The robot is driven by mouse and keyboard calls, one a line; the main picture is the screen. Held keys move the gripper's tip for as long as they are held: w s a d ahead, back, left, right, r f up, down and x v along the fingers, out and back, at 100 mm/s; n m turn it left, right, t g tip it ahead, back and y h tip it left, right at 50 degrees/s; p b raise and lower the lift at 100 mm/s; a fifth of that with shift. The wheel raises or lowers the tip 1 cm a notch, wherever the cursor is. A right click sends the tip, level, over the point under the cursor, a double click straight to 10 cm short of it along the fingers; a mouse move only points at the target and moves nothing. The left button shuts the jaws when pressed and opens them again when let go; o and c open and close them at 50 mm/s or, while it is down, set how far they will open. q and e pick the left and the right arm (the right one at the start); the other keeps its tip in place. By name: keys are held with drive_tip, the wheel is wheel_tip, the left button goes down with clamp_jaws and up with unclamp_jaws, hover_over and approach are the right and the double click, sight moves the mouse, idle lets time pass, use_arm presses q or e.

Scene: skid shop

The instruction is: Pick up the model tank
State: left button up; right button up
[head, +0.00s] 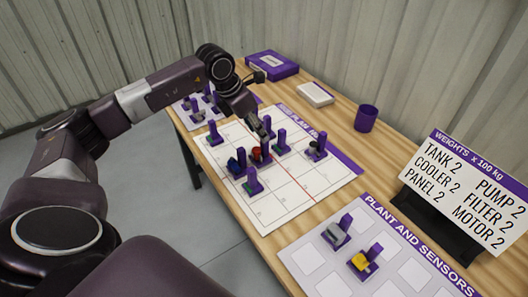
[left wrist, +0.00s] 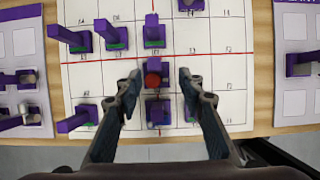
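Several small models on purple bases with upright purple posts stand on the white gridded plan mat (head: 300,200). No label marks which is the tank. My left gripper (head: 264,130) is above the mat, close to a model with a rounded red part (head: 256,154). In the left wrist view the left gripper (left wrist: 159,76) is open, its fingers apart on either side of the red model (left wrist: 152,80). I cannot tell whether they touch it. Nothing is visibly held. A blue model (head: 235,165) stands just left of the red one in the head view. My right gripper is not in view.
More models stand close by, including a green-based one (head: 252,182) and a dark one (head: 315,149). A plant and sensors sheet (head: 330,282) holds a grey model (head: 335,235) and a yellow one (head: 362,263). A purple cup (head: 366,118) and weights sign (head: 468,185) stand farther right.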

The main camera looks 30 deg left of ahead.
use_arm(q)
drive_tip(key=shift+a+f, duration=0.25)
drive_tip(key=p, duration=0.2)
hover_over(263, 156)
drive_tip(key=f, duration=0.5)
drive_tip(key=shift+w+a+f, duration=0.25)
drive_tip(key=shift+w+f, duration=0.2)
drive_tip(key=shift+f, duration=0.25)
drive_tip(key=shift+c, duration=0.3)
clamp_jaws()
drive_tip(key=shift+r, duration=0.1)
